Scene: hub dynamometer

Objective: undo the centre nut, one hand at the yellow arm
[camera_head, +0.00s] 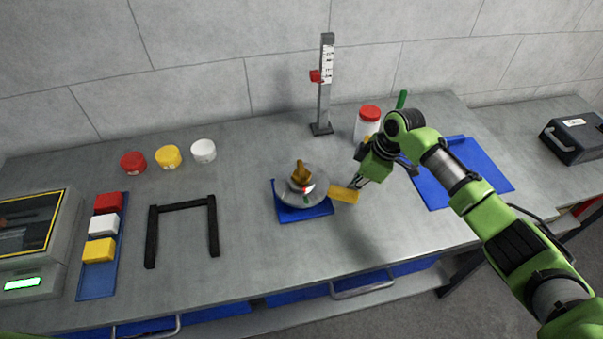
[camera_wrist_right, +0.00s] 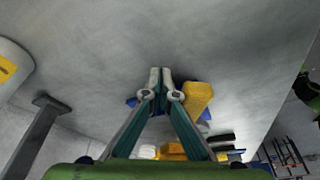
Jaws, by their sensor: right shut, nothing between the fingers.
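The hub is a grey disc (camera_head: 317,185) on a blue base (camera_head: 291,215) in the middle of the bench. A brass-coloured centre nut (camera_head: 301,173) stands on the disc. The yellow arm (camera_head: 343,194) sticks out from the disc to the right. My right gripper (camera_head: 357,183) is shut and empty at the outer end of the yellow arm. In the right wrist view its fingertips (camera_wrist_right: 160,73) are together, with the yellow arm (camera_wrist_right: 198,97) just to their right; I cannot tell whether they touch it. My left gripper is not in view.
A scale post (camera_head: 325,85) with a red slider stands behind the hub. A red-lidded jar (camera_head: 368,122) and a blue mat (camera_head: 487,172) lie near my right arm. A black frame (camera_head: 183,206) and a tray of coloured blocks (camera_head: 98,275) are left. Bench between frame and hub is clear.

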